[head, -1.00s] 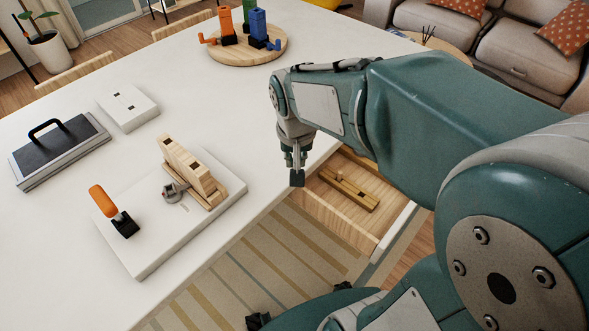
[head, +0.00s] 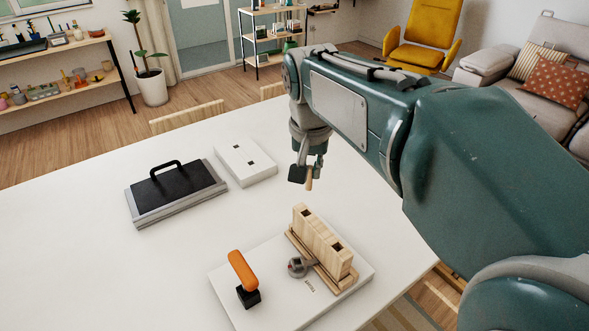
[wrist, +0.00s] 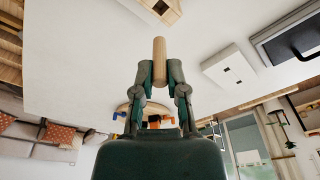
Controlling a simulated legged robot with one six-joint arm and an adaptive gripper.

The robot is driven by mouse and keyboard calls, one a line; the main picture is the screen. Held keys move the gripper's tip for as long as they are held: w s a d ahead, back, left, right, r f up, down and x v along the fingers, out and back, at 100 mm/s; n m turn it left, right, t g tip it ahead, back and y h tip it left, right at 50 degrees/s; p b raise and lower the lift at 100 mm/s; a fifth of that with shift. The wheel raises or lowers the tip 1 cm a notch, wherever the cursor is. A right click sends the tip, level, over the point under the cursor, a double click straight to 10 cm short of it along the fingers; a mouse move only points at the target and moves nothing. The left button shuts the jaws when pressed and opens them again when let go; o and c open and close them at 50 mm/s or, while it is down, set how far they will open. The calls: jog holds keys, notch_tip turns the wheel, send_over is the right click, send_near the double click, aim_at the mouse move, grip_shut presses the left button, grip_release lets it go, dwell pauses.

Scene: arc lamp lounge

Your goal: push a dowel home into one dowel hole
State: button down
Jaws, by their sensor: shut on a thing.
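My gripper (head: 305,174) is shut on a light wooden dowel (head: 309,183), which points down in the head view. In the wrist view the dowel (wrist: 159,58) stands out between the fingertips (wrist: 159,75). The gripper is in the air above the table, behind the wooden block. The block (head: 318,240) stands upright on a white fixture board (head: 225,288), and two dark dowel holes (head: 337,247) show in its top. A grey clamp knob (head: 297,266) is against its side. The block also shows partly at the top of the wrist view (wrist: 165,8). The dowel is apart from the block.
An orange-handled clamp (head: 243,272) stands on the fixture board left of the block. A dark tool with a black handle (head: 175,192) and a white block with two slots (head: 246,162) lie on the table (head: 90,245). The table's left side is clear.

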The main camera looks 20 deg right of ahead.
aim_at(310, 189)
jog(key=shift+f, duration=0.25)
jog(key=shift+a+f, duration=0.7)
jog(key=shift+f, duration=0.35)
jog(key=shift+d+f, duration=0.4)
jog(key=shift+f, duration=0.25)
jog(key=shift+d+f, duration=0.4)
jog(key=shift+f, duration=0.25)
jog(key=shift+a+f, duration=0.15)
jog(key=shift+f, duration=0.15)
jog(key=shift+a, duration=0.4)
jog(key=shift+d, duration=0.35)
jog(key=shift+s, duration=0.1)
